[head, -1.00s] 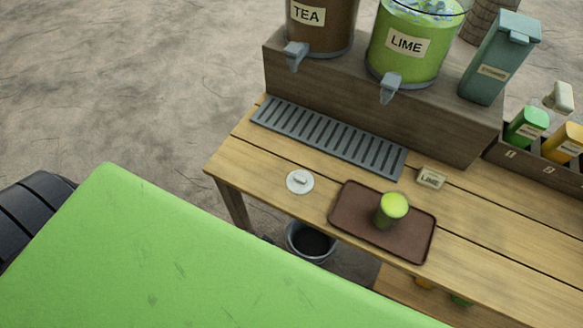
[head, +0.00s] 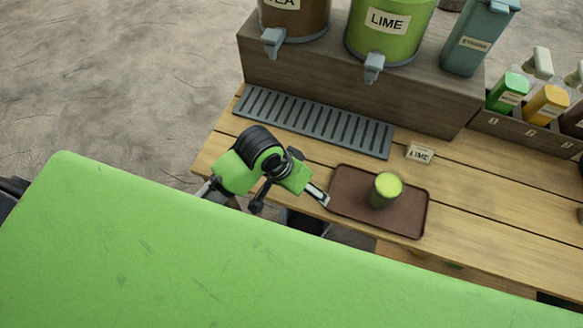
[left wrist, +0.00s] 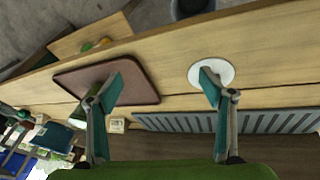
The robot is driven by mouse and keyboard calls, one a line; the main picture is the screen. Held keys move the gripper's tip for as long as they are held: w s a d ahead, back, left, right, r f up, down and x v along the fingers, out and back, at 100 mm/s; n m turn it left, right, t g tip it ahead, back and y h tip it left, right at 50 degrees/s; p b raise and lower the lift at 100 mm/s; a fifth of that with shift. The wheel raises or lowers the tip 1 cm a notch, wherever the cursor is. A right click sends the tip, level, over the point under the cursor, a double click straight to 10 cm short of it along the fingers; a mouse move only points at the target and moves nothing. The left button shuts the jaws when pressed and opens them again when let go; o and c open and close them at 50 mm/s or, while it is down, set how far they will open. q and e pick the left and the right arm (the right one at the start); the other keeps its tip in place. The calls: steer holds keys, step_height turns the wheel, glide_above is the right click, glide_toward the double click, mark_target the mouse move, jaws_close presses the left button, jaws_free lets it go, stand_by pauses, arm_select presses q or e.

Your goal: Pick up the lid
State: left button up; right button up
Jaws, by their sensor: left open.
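The lid is a flat white disc (left wrist: 223,72) on the wooden table, seen in the left wrist view. The tip of one finger covers part of it. My left gripper (left wrist: 161,80) is open and empty, with its fingers spread wide. Its other finger is in front of the brown tray (left wrist: 75,80). The lid is off to one side, not centred between the fingers. In the head view my left gripper (head: 290,198) is over the table, left of the tray, and hides the lid. My right gripper is not in view.
A cup of green drink (head: 385,190) stands on the tray. A grey drip grate (head: 315,122) lies behind my gripper, below the tea and lime dispensers. A small LIME sign (head: 420,153) stands near the tray. Bottles (head: 508,92) sit in a box at right.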

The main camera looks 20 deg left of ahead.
arm_select(q)
steer(key=w+a+r+g+y, duration=0.3)
steer(key=w+a+r, duration=0.2)
steer(key=w+r, duration=0.35)
steer(key=f, duration=0.4)
steer(key=s+f, duration=0.1)
steer(key=f, duration=0.2)
steer(key=shift+f+p, duration=0.1)
steer(key=shift+p, duration=0.2)
steer(key=f, duration=0.3)
steer(key=f+p, duration=0.1)
steer(key=f, duration=0.1)
steer(key=shift+s+a+f, duration=0.1)
steer(key=shift+a+f, duration=0.05)
steer(key=shift+a, duration=0.1)
steer(key=c, duration=0.8)
